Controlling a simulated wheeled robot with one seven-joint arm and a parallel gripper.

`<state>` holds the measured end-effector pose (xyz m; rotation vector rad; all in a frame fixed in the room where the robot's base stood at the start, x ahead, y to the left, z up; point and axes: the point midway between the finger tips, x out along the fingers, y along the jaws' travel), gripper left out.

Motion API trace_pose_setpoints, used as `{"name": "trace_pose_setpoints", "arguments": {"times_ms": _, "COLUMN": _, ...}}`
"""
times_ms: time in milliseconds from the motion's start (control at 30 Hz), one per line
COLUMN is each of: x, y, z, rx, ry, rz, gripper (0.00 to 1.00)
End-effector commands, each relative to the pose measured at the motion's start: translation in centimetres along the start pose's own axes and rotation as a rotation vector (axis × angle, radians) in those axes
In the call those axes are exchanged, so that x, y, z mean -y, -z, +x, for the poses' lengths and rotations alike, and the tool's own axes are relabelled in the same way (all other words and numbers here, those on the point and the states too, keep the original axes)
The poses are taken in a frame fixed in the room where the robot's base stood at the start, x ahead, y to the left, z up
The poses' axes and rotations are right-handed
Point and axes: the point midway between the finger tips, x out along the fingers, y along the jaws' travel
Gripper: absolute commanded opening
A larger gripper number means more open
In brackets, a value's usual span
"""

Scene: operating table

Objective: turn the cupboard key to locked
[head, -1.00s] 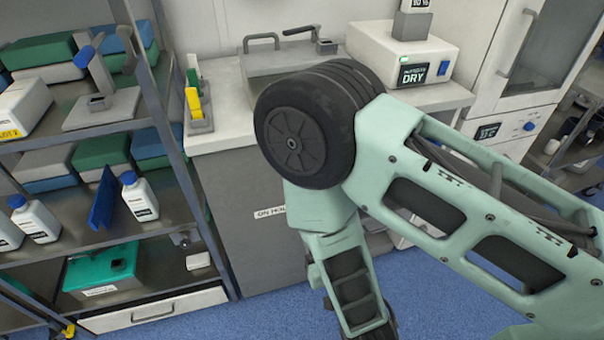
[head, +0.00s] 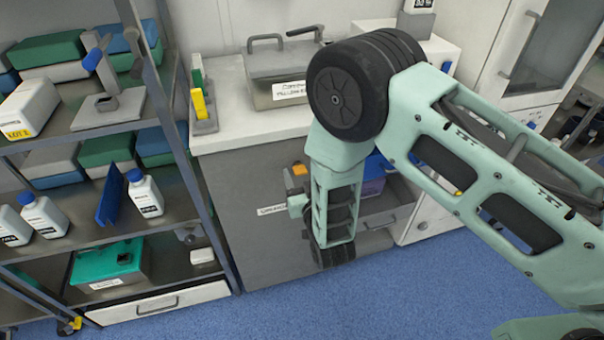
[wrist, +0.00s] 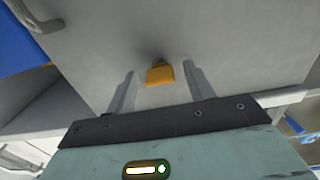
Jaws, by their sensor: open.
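The orange key (wrist: 160,75) sticks out of the grey cupboard door (wrist: 215,35) in the wrist view, its head wider than tall. In the head view, the key (head: 299,169) shows as a small orange patch on the cupboard front (head: 240,185), partly behind my arm. My gripper (wrist: 160,68) is open and faces the door, with one finger on each side of the key and a gap on both sides. In the head view, my gripper (head: 293,192) is small and partly hidden by my wrist. The lock behind the key is in shadow.
A shelf rack (head: 165,130) with bottles and boxes stands close on the left. The worktop (head: 225,135) above the cupboard holds a grey lidded case (head: 270,65). Blue floor (head: 290,310) is clear in front.

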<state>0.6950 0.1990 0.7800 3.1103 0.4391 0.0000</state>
Motion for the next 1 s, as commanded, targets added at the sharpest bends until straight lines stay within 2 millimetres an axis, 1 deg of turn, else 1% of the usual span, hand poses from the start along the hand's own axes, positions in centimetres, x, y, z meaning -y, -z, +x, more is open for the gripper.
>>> {"name": "trace_pose_setpoints", "arguments": {"times_ms": 233, "x": -0.03, "y": -0.02, "z": 0.08, "rx": 0.000, "ry": 0.000, "rz": 0.000, "gripper": 0.53}}
{"name": "trace_pose_setpoints", "arguments": {"times_ms": 267, "x": -0.02, "y": -0.02, "z": 0.07, "rx": 0.000, "ry": 0.000, "rz": 0.000, "gripper": 0.47}}
{"name": "trace_pose_setpoints", "arguments": {"times_ms": 300, "x": -0.02, "y": -0.02, "z": 0.07, "rx": 0.000, "ry": 0.000, "rz": 0.000, "gripper": 0.36}}
{"name": "trace_pose_setpoints", "arguments": {"times_ms": 367, "x": -0.02, "y": -0.02, "z": 0.06, "rx": 0.000, "ry": 0.000, "rz": 0.000, "gripper": 0.19}}
{"name": "trace_pose_setpoints", "arguments": {"times_ms": 400, "x": -0.02, "y": -0.02, "z": 0.06, "rx": 0.000, "ry": 0.000, "rz": 0.000, "gripper": 0.08}}
{"name": "trace_pose_setpoints", "arguments": {"times_ms": 767, "x": -0.02, "y": -0.04, "z": 0.05, "rx": 0.000, "ry": 0.000, "rz": -0.035, "gripper": 0.08}}
{"name": "trace_pose_setpoints", "arguments": {"times_ms": 1000, "x": 0.02, "y": -0.10, "z": 0.02, "rx": -0.001, "ry": 0.000, "rz": -0.170, "gripper": 0.08}}
